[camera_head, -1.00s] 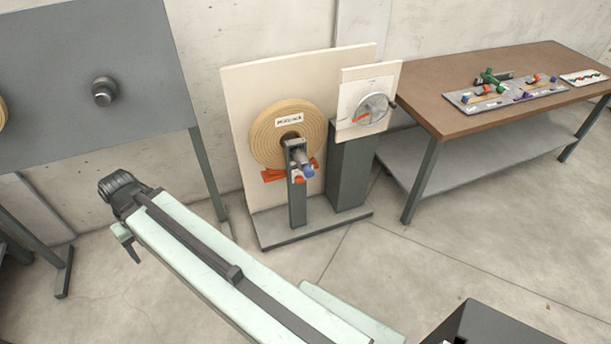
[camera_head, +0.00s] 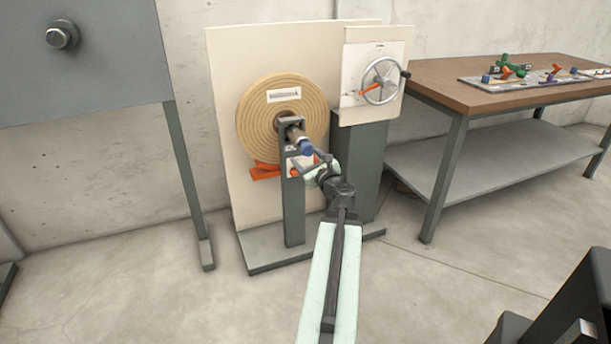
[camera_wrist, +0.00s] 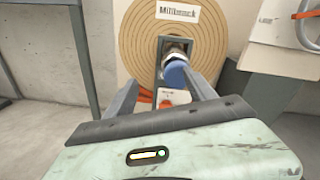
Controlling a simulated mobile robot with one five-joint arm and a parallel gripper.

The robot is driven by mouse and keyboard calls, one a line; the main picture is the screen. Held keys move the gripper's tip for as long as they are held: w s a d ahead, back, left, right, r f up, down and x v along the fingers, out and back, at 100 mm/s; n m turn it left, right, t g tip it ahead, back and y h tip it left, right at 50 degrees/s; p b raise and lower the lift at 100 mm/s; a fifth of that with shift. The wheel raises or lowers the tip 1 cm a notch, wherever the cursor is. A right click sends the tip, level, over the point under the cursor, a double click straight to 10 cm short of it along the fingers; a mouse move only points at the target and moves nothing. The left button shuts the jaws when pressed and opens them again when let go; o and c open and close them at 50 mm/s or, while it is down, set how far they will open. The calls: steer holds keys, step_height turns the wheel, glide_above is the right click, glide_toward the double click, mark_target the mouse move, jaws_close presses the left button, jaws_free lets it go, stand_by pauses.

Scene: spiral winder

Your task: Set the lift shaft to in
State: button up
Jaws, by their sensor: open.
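The lift shaft (camera_head: 297,137) sticks out toward me through the frame on top of a grey post, in front of the tan spiral roll's centre. Its end is a blue knob (camera_head: 306,147). In the wrist view the blue knob (camera_wrist: 174,72) shows beyond and between my fingers. My gripper (camera_head: 314,164) is open, just below and right of the knob in the head view; I cannot tell if it touches. In the wrist view my gripper (camera_wrist: 165,92) has its two fingers apart, with nothing held. The tan roll (camera_head: 257,122) carries a white label.
Orange parts (camera_head: 264,171) sit below the roll. A handwheel (camera_head: 382,80) with an orange pointer is on the white panel at right. A brown table (camera_head: 440,88) with small coloured parts stands further right. A grey panel (camera_head: 85,75) is at left.

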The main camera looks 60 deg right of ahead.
mark_target(309, 151)
steer(key=shift+s+d+f+m+h, duration=0.25)
steer(key=shift+s+d+m, duration=0.1)
steer(key=shift+s, duration=0.15)
steer(key=shift+s+d+f+m+h, duration=0.15)
steer(key=shift+s+d+m+h, duration=0.1)
steer(key=shift+s+d, duration=0.15)
steer(key=shift+s+d+r+g, duration=0.15)
steer(key=shift+s+d+g, duration=0.05)
steer(key=shift+s+g, duration=0.1)
steer(key=x, duration=0.8)
steer(key=shift+a, duration=0.1)
steer(key=shift+c, duration=0.3)
